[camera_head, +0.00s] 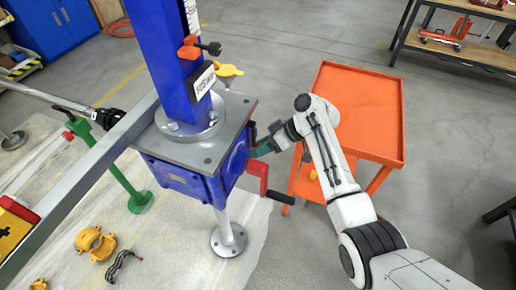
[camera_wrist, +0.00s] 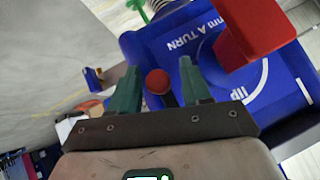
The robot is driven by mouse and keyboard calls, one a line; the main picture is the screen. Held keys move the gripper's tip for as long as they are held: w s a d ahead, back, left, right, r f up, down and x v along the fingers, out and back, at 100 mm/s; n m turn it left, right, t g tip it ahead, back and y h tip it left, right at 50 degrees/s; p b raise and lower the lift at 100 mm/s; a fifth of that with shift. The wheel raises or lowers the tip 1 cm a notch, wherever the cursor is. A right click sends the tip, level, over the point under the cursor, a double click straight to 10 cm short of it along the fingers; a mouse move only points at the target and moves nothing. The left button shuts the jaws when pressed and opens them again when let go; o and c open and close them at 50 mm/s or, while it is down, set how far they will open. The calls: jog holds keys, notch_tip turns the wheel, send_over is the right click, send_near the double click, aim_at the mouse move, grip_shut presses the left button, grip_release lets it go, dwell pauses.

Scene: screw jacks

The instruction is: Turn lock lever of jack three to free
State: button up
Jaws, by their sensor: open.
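The blue jack (camera_head: 180,178) has a grey top plate and a blue column. I cannot read its label (camera_head: 204,80) well enough to tell its number. In the wrist view a lever with a red ball knob (camera_wrist: 158,82) and a dark stem stands by the blue jack housing (camera_wrist: 175,50). My gripper (camera_wrist: 160,70) is open, with one green finger on each side of the knob; contact is not clear. In the head view my gripper (camera_head: 261,143) is at the jack's right side, and the lever is hidden there.
A red crank (camera_head: 258,174) with a black handle juts out just below my gripper; its red arm (camera_wrist: 255,30) is close at upper right in the wrist view. An orange cart (camera_head: 372,100) stands behind my arm. A green stand (camera_head: 128,185) and yellow clamps (camera_head: 95,243) are at left.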

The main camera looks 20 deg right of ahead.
jog(key=v, duration=0.9)
jog(key=s+f+m+g+h, duration=0.1)
jog(key=s+f+m+h, duration=0.1)
jog(key=s+f, duration=0.55)
jog(key=s+f+m+h, duration=0.2)
jog(key=s+f, duration=0.3)
jog(key=s, duration=0.5)
jog(key=s+d+m+h, duration=0.2)
jog(key=s+d, duration=0.1)
jog(key=s, duration=0.8)
jog(key=s+d+r+m+g+h, duration=0.1)
jog(key=s+d+m+h, duration=0.2)
jog(key=s, duration=0.8)
jog(key=shift+d+m, duration=0.3)
